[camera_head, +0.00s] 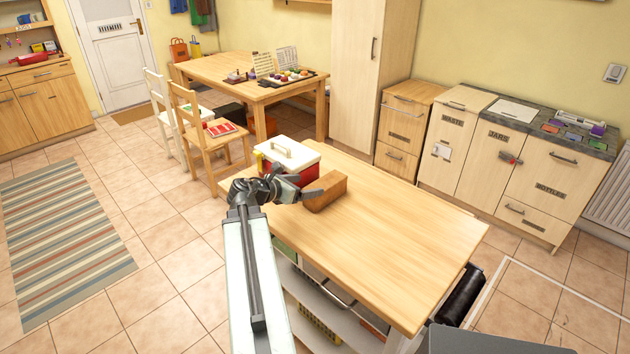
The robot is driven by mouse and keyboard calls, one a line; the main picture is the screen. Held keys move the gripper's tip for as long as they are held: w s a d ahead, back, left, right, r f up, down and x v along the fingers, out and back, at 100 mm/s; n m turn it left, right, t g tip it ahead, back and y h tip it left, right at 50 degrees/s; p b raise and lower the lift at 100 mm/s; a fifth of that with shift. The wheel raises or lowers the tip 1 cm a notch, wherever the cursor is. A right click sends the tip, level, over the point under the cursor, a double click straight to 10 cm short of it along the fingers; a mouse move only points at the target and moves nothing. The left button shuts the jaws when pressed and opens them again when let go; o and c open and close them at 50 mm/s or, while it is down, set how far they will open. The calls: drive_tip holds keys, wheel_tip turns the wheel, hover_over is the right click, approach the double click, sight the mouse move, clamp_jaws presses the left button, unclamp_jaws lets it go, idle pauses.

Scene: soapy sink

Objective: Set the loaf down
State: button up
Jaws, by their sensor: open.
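The loaf (328,191) is a brown, brick-shaped block. It rests on the wooden top of the island table (400,243), near its far left corner. My gripper (311,193) is open at the loaf's left end, with its fingers close to that end. I cannot tell whether a finger touches it. My arm reaches up from the bottom of the view to the gripper and hides part of the table's left edge.
A red box with a white lid (290,156) stands right behind the loaf and gripper. The table top to the right and front is clear. Two chairs (205,135) and a dining table (235,72) stand beyond. Labelled cabinets (500,155) line the right wall.

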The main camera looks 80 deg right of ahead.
drive_tip(key=shift+w+a+r, duration=0.25)
drive_tip(key=shift+w+a, duration=0.1)
drive_tip(key=shift+a, duration=0.2)
